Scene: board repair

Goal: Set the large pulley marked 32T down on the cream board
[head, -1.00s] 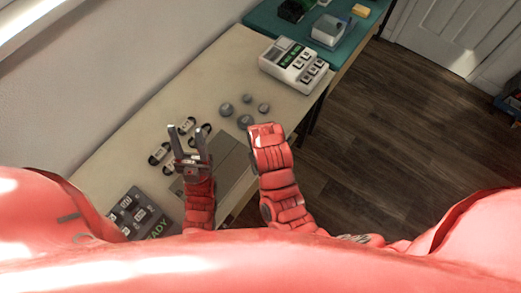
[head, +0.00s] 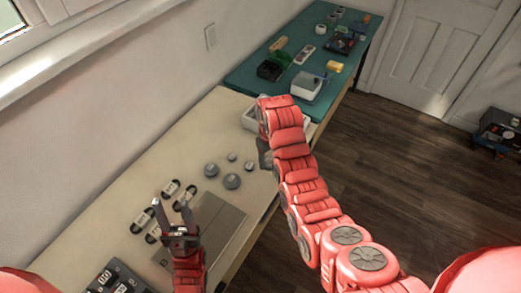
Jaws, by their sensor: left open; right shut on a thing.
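The cream board (head: 247,119) stands on the near table at its far end, mostly hidden behind my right arm. My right gripper (head: 264,153) shows only as a dark part below the red wrist, at the board's near side. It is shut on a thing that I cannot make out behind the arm. Several grey round discs, one of them a larger one (head: 232,181), lie on the table left of it. No 32T mark is legible on any of them. My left gripper (head: 173,207) is open and empty, fingers pointing up, over the near part of the table.
Several small black-and-white parts (head: 160,214) lie left of a flat grey plate (head: 216,226). A dark keyed board (head: 117,282) is at lower left. A teal table (head: 240,78) with bins and small parts stands beyond. Bare tabletop (head: 150,165) lies along the wall.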

